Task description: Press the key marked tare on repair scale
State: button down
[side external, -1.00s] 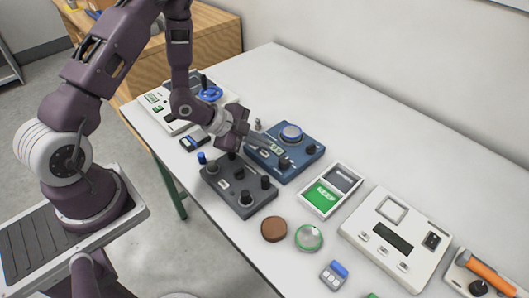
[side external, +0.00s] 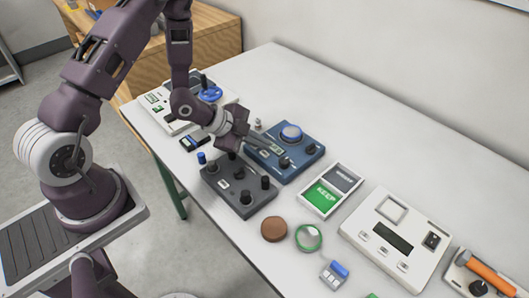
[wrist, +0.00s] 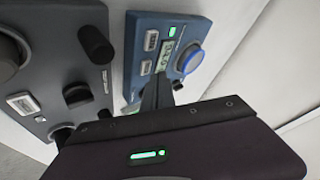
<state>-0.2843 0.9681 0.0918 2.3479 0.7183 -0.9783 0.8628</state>
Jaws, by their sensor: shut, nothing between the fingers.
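My gripper (side external: 268,146) is shut and empty, with its fingertips over or at the near-left part of a blue device (side external: 305,165). In the wrist view the fingers (wrist: 158,92) end beside the lit display (wrist: 164,56) of this blue device (wrist: 148,20). I cannot tell whether they touch it. The blue device has a round blue-topped part (wrist: 189,60), a dark knob (side external: 285,162) and small light keys (wrist: 152,40). A white device (side external: 398,262) with a square plate, a dark display and several keys stands to the right. No tare or repair marking is readable, so I cannot tell which is the repair scale.
A grey box with black knobs (side external: 226,187) stands close beside my gripper. A green-and-grey tray (side external: 321,199), a brown disc (side external: 274,229), a green ring (side external: 309,248) and an orange-handled item (side external: 489,275) lie to the right.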

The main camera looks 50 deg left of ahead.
jog(key=shift+f, duration=0.4)
jog(key=shift+f, duration=0.35)
dwell(0.5)
jog(key=shift+r, duration=0.8)
jog(key=shift+r, duration=2.5)
